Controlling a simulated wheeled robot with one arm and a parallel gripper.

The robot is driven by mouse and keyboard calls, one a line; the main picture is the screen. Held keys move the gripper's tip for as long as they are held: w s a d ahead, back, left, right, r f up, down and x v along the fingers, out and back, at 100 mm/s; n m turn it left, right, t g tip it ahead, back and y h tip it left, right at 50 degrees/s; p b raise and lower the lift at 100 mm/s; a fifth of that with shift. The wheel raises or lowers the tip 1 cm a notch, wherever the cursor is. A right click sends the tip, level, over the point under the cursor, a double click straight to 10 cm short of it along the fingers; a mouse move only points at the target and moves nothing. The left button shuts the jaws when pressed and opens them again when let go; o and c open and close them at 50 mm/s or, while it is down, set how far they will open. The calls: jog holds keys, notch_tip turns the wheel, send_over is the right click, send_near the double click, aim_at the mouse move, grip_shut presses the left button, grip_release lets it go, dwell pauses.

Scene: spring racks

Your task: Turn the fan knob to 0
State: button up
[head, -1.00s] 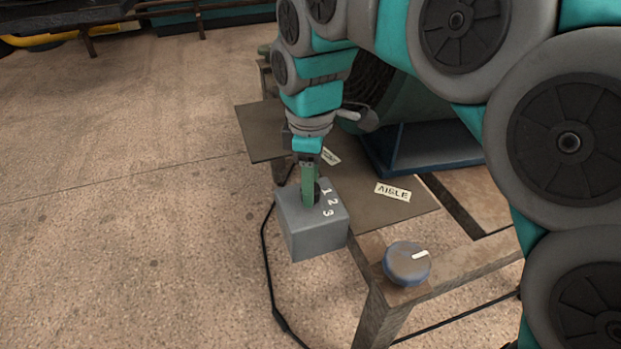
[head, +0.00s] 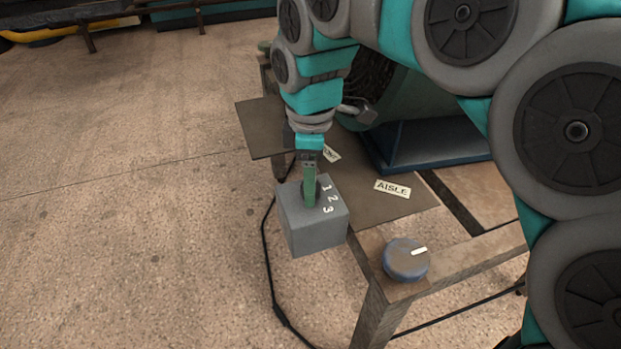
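A grey box (head: 317,234) with white numbers 1, 2 and 3 on its top stands at the near left corner of a wooden frame. My gripper (head: 309,197) points down at the top of this box, its green fingers just left of the numbers. The fingers show nearly edge-on, so the gap between them cannot be seen. A little dark material shows at the fingertips; the box's knob is mostly hidden behind them, and its pointer and setting cannot be read. The number 0 is not visible.
A second, blue-grey round knob (head: 406,260) with a white pointer sits on the frame's near corner. A brown plate (head: 372,209) bears an AISLE label (head: 392,188). A blue housing (head: 437,147) stands behind. Floor at left is clear.

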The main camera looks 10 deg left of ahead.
jog(key=shift+o, duration=0.8)
jog(key=shift+r, duration=3.9)
jog(key=shift+s, duration=0.15)
